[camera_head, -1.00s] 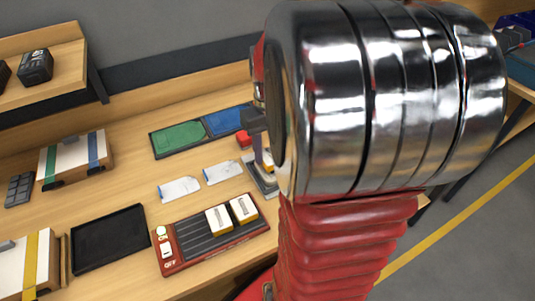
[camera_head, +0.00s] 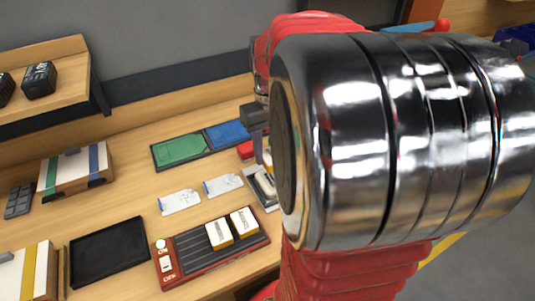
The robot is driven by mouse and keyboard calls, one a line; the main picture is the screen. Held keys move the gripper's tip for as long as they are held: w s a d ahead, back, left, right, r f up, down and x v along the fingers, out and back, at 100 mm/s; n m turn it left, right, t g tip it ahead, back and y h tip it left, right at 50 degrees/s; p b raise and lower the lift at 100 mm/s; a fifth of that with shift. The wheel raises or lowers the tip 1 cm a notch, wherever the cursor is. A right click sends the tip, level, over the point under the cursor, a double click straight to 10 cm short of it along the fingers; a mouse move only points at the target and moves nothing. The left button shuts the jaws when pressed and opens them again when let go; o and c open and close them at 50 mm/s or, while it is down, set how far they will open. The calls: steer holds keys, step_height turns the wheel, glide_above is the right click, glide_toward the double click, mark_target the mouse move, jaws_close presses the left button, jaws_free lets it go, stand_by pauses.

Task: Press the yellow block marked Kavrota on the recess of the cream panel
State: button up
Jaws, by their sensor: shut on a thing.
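My gripper (camera_head: 259,157) is partly hidden behind my own arm. One dark finger shows, pointing down over the back right of the bench. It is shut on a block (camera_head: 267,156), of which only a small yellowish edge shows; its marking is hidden. Below is a pale panel in a grey frame (camera_head: 262,190), partly covered by my arm. I cannot tell whether this is the cream panel, nor see its recess. The held block seems to be above it; contact cannot be told. Two more yellow blocks with white, marked tops (camera_head: 219,234) (camera_head: 243,221) stand on the slat conveyor (camera_head: 190,246).
A red object (camera_head: 245,150) sits close left of the gripper. Green (camera_head: 180,149) and blue (camera_head: 226,133) pads lie behind. Two white cards (camera_head: 180,201) (camera_head: 222,185) and a black tray (camera_head: 109,246) lie left of my arm. Cream-topped boxes (camera_head: 75,167) stand farther left.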

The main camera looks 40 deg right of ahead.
steer(key=shift+r, duration=0.65)
